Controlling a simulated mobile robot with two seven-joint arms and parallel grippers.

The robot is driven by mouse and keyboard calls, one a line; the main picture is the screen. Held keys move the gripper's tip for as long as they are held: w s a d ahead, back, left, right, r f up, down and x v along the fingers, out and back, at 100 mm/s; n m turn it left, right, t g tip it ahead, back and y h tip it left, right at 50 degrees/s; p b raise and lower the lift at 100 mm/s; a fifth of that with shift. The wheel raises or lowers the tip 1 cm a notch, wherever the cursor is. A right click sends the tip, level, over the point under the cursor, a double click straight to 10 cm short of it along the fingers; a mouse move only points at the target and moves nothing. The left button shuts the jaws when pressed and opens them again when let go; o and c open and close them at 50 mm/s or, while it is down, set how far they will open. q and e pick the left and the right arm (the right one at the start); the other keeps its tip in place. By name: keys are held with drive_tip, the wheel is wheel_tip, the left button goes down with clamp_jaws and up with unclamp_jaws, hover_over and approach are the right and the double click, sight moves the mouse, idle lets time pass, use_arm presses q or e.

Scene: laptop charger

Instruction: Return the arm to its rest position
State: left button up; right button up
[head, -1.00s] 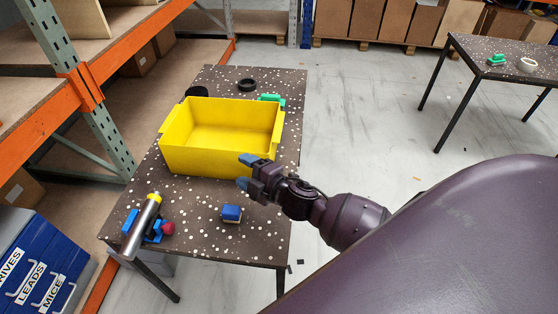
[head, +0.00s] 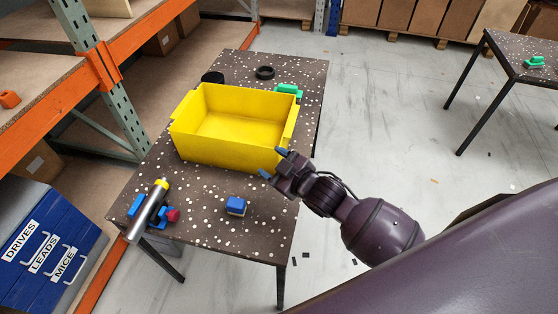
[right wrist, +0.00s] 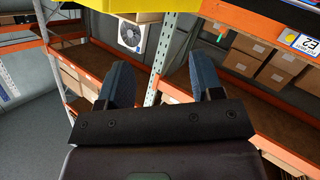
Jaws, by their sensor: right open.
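My right gripper (head: 273,163) is open and empty at the right side of the speckled table (head: 215,208), close to the near right corner of the yellow bin (head: 225,150). In the right wrist view its two blue fingertips (right wrist: 161,85) stand wide apart with nothing between them. A yellow edge (right wrist: 130,5) shows at the top of that view. My right arm reaches in from the lower right in the head view. My left gripper is not in view. No laptop charger can be made out.
A blue block (head: 236,206) and a metal cylinder (head: 148,209) with blue and red parts are on the table's near half.

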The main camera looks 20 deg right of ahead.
drive_tip(key=s+d+f+m+g+h, duration=0.1)
drive_tip(key=s+d+f+m, duration=0.3)
drive_tip(key=s, duration=0.6)
drive_tip(key=s+d+f+m+g+h, duration=0.2)
drive_tip(key=s+d+f+m+h, duration=0.2)
drive_tip(key=s+d+f, duration=0.2)
drive_tip(key=s+f, duration=0.2)
drive_tip(key=s, duration=0.1)
drive_tip(key=shift+s+f, duration=0.3)
drive_tip(key=shift+s, duration=0.05)
